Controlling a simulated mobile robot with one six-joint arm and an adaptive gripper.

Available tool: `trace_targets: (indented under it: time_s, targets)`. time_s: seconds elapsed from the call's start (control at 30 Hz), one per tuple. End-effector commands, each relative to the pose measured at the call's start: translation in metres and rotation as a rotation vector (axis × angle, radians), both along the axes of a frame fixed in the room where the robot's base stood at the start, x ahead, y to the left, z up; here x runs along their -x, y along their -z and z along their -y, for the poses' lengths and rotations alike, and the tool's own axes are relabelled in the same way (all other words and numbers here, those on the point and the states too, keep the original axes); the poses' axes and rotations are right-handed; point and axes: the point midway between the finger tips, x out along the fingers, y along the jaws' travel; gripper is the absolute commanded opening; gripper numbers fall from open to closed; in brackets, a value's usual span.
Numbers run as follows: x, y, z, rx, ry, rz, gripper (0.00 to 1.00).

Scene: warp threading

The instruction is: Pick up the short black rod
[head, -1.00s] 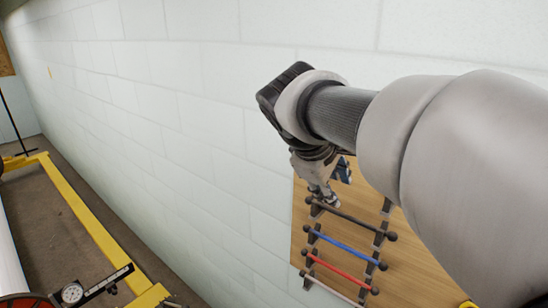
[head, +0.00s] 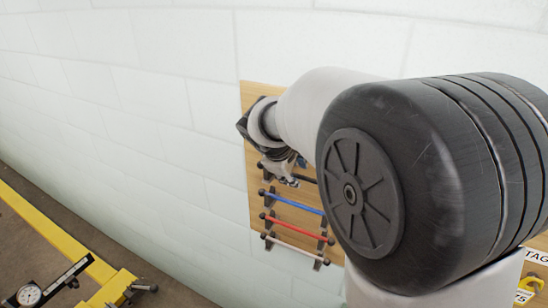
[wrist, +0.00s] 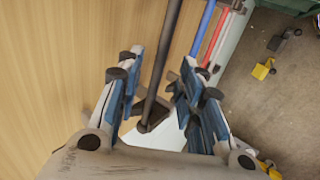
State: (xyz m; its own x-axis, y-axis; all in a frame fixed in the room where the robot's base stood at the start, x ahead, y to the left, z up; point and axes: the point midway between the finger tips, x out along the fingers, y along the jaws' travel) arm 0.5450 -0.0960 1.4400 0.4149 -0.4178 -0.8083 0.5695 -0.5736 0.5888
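The short black rod (wrist: 165,62) runs between the two blue-padded fingers of my gripper (wrist: 156,76) in the wrist view, with a gap on either side. Its near end meets a dark holder (wrist: 150,118) on the wooden board. My gripper is open. In the head view my gripper (head: 292,176) is at the upper part of the board, at the black rod's place, and it and my arm hide most of that rod.
The wooden board (head: 254,108) on the white wall also carries a blue rod (head: 295,202), a red rod (head: 297,229) and a white rod (head: 295,247) below, on dark holders. A yellow frame (head: 45,225) with a dial gauge (head: 29,295) stands at the lower left.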

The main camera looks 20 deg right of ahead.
Motion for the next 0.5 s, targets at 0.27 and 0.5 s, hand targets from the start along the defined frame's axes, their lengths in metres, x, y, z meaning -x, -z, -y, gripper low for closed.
trace_targets:
  time_s: [0.27,0.5]
  targets:
    - [-0.0086,0.0162,0.0088,0.0,0.001,0.0,0.34]
    - [-0.0083,0.0157,0.0084,0.0,0.001,0.0,0.28]
